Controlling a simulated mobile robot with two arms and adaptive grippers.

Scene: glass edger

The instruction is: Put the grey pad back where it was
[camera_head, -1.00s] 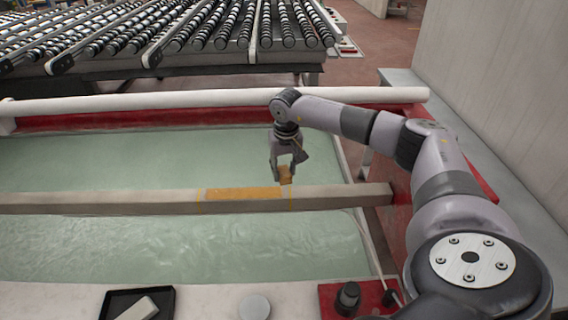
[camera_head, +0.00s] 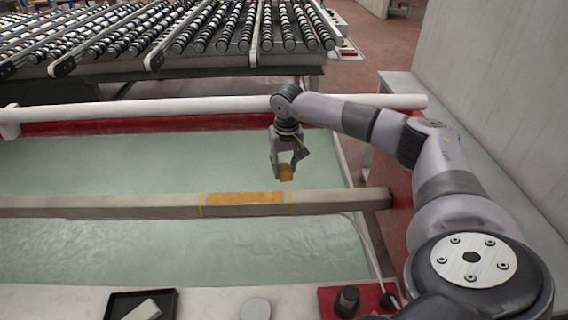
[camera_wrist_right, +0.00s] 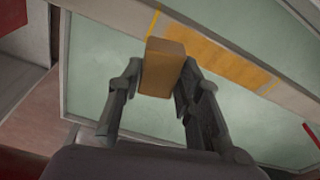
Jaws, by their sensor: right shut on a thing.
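My right gripper (camera_head: 286,170) is shut on a small tan-orange block (camera_head: 286,173) and holds it in the air, just beyond the beam in the head view. The right wrist view shows the block (camera_wrist_right: 162,68) between both fingers, apart from the beam. The beam (camera_head: 340,199) crosses the pool and carries a flat orange patch (camera_head: 245,198) between two yellow lines. A pale grey bar (camera_head: 146,311), possibly the grey pad, lies tilted in a black tray (camera_head: 113,306) at the front edge. My left gripper is out of view.
Pale green water or glass (camera_head: 150,160) fills the red-sided frame on both sides of the beam. A pale round disc (camera_head: 255,309) and black knobs (camera_head: 347,299) sit along the front ledge. A white rail (camera_head: 180,106) and roller racks stand behind; a grey wall is at right.

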